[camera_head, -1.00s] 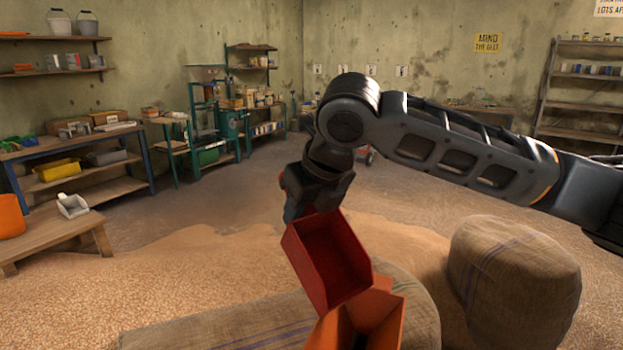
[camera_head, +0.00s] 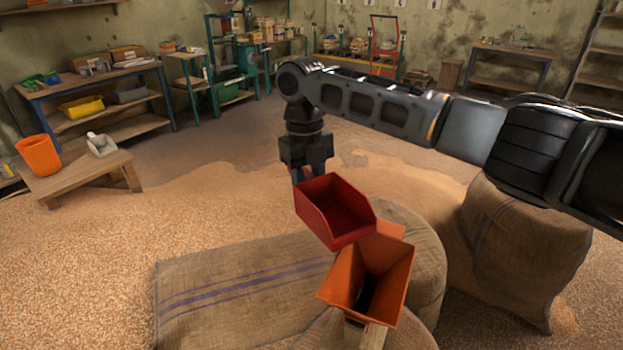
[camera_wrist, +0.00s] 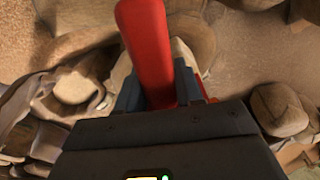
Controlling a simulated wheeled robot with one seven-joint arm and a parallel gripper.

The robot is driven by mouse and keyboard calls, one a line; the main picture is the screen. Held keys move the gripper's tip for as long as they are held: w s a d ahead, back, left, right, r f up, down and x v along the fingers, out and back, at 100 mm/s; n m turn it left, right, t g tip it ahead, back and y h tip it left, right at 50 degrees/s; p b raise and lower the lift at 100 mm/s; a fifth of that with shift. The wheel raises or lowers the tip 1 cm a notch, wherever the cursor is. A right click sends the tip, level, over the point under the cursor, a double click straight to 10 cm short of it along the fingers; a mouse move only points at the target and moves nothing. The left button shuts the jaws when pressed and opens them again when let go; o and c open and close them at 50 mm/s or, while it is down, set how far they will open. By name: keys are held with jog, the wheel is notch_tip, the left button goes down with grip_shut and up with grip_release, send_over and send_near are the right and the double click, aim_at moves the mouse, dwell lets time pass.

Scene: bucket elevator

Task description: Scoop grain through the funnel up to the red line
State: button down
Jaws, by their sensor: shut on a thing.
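My gripper (camera_head: 305,174) is shut on the handle of a red scoop (camera_head: 330,205). In the wrist view the red handle (camera_wrist: 148,45) sits between the fingers (camera_wrist: 160,92). The scoop's inside shows bare red, with no grain visible. Its front lip is just above and left of an orange funnel (camera_head: 345,285) and overlaps its back rim in the picture; I cannot tell whether they touch. The funnel has a wide square mouth and a dark opening at the bottom. Loose grain (camera_head: 75,265) covers the floor around. The red line is not in view.
Filled sacks lie left of the funnel (camera_head: 215,290) and stand at its right (camera_head: 525,250). A low wooden bench (camera_head: 80,180) at the left holds an orange bucket (camera_head: 38,155) and a pale scoop (camera_head: 102,145). Open grain lies between the bench and sacks.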

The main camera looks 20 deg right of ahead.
jog(key=shift+r, duration=2.05)
